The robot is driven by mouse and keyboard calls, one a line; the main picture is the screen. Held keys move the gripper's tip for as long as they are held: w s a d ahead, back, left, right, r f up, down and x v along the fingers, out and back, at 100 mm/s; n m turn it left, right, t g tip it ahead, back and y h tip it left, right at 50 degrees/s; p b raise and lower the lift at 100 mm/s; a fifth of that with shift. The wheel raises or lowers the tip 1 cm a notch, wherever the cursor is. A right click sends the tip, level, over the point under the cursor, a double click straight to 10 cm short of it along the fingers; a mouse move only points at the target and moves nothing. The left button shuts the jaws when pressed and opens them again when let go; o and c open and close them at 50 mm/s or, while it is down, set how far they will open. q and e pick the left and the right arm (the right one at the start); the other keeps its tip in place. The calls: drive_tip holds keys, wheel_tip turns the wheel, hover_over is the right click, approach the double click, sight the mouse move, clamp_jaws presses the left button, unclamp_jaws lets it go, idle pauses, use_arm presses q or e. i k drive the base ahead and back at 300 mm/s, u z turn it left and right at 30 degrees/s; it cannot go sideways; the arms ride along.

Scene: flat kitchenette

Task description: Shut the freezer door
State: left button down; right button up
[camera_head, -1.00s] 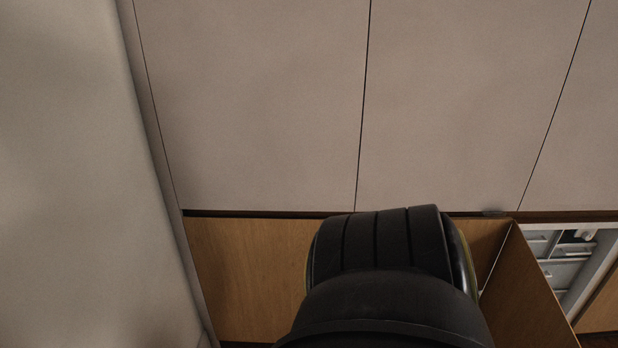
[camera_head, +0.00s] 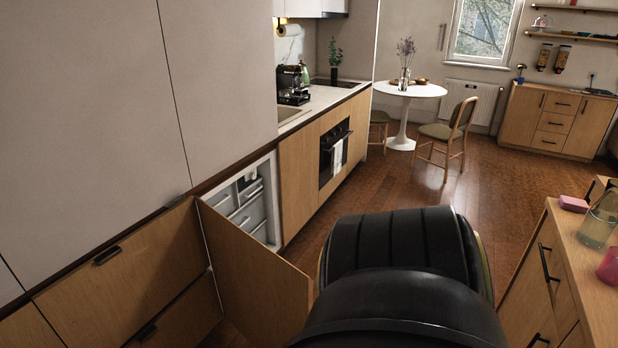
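The freezer door (camera_head: 257,277) is a wooden panel standing wide open, swung out from the cabinet row on the left. Behind it the white freezer interior (camera_head: 248,207) with several drawers is exposed. A large black rounded part of my own body fills the lower middle of the head view, to the right of the door. No gripper shows in the view, so neither gripper is seen at the door.
Drawers (camera_head: 130,262) adjoin the door on the left. An oven (camera_head: 335,150) sits farther along the counter. A wooden cabinet (camera_head: 560,270) with a bottle (camera_head: 598,222) stands close on the right. Wooden floor (camera_head: 400,185) is free ahead, before the table and chairs.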

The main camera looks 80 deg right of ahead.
sight(265, 296)
drive_tip(key=z, duration=1.9)
